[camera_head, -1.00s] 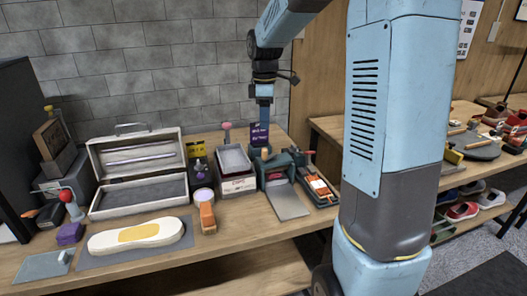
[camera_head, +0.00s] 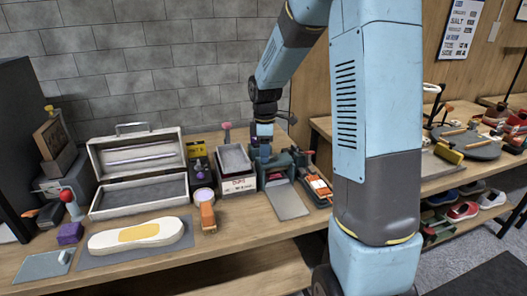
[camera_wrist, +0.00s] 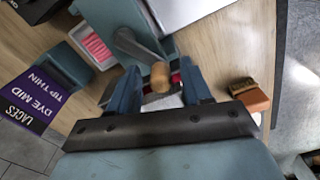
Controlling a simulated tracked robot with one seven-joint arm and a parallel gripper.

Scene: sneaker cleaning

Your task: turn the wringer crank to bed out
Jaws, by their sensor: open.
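The wringer (camera_head: 272,177) is a teal device on the bench with a grey plate (camera_head: 288,202) sloping out at its front. In the wrist view its crank arm (camera_wrist: 132,45) is grey and ends in a round wooden knob (camera_wrist: 160,76). My gripper (camera_wrist: 160,88) is open, and the knob shows between its two fingers. I cannot tell whether a finger touches it. In the head view my gripper (camera_head: 264,150) points down over the wringer's back left and hides the crank there. A pink-red part shows inside the wringer.
A grey tray on a white box (camera_head: 238,186) stands just left of the wringer. An orange brush (camera_head: 208,216) lies in front of it. A teal tray with orange items (camera_head: 319,187) is at right. A purple card (camera_wrist: 30,105) stands close to my gripper.

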